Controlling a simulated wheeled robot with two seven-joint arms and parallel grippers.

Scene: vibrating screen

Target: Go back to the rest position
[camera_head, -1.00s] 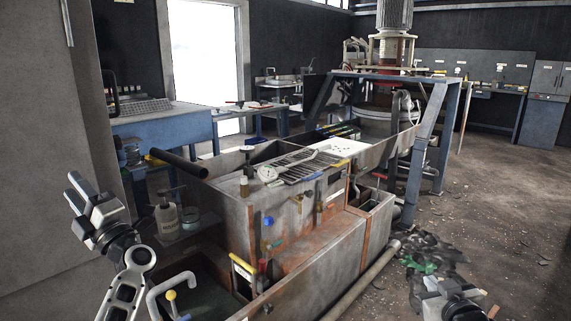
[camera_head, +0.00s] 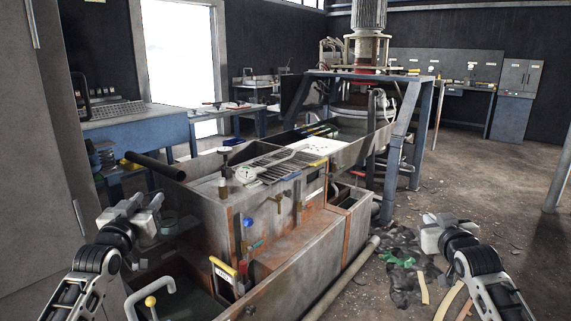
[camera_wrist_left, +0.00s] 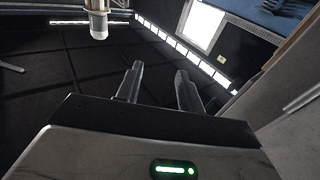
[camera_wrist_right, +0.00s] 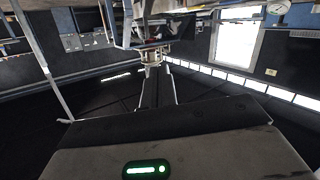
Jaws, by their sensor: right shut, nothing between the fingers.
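My left gripper (camera_head: 144,206) is at the left of the head view, raised beside the concrete tank (camera_head: 290,236) and near its left end. In the left wrist view its two fingers (camera_wrist_left: 158,84) stand apart with nothing between them. My right gripper (camera_head: 432,222) is at the right of the head view, over the floor and clear of the tank. In the right wrist view its fingers (camera_wrist_right: 158,84) are together and hold nothing. Both arms reach up from the bottom edge of the head view.
The vibrating screen's blue frame (camera_head: 398,128) stands behind the tank. A blue bench (camera_head: 140,130) is at the back left, beside a tall grey cabinet (camera_head: 48,170) wall. Dark debris with a green piece (camera_head: 398,260) lies under my right gripper. Open floor extends to the right.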

